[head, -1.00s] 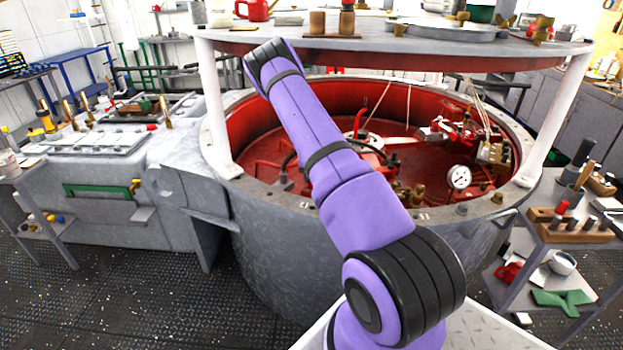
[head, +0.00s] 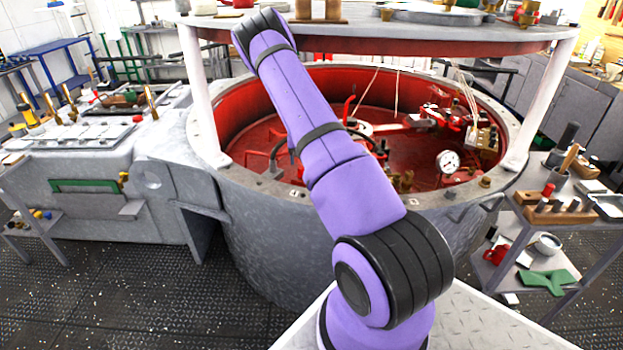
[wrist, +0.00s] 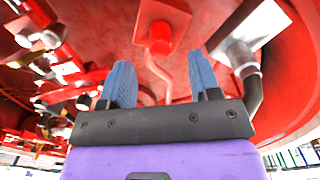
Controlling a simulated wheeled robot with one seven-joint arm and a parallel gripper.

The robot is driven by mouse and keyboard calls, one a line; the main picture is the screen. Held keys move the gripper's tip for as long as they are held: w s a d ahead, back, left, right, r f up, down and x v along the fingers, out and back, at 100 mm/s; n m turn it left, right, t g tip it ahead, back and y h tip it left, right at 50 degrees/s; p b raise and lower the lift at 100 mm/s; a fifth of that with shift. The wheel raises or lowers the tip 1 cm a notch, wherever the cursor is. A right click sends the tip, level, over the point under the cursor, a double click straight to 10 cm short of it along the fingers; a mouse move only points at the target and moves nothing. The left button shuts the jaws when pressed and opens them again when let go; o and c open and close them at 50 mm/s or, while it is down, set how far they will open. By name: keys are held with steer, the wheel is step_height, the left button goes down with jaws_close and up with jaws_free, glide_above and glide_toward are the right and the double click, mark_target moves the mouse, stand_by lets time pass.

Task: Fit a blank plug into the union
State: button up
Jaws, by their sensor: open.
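In the wrist view my gripper (wrist: 161,82) has its two blue fingers apart, with nothing between them. It is inside or over the red drum. Beyond the fingers are a red square fitting (wrist: 161,32) with a thin bent pipe and, to the right, a dark elbow pipe (wrist: 250,82) with a pale metal end. I cannot tell whether either is the union. In the head view my arm reaches over the drum's near rim and its far end hides my gripper. I cannot single out a blank plug; dark pegs stand in a wooden block (head: 558,217) at right.
The round drum (head: 265,188) holds a pressure gauge (head: 448,161), brass fittings and hanging cords. A round shelf (head: 420,33) on white posts overhangs it. A shelved cart (head: 525,208) stands right, a bench (head: 95,170) left. The dark floor at lower left is clear.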

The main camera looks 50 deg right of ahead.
steer(key=s+a, duration=0.2)
steer(key=s, duration=0.2)
steer(key=s+a, duration=0.3)
steer(key=s, duration=0.2)
steer(key=s+a+r, duration=0.1)
steer(key=s+a, duration=0.2)
steer(key=s, duration=0.1)
steer(key=shift+s+a+r, duration=0.1)
steer(key=shift+s+a, duration=0.1)
steer(key=shift+s, duration=0.15)
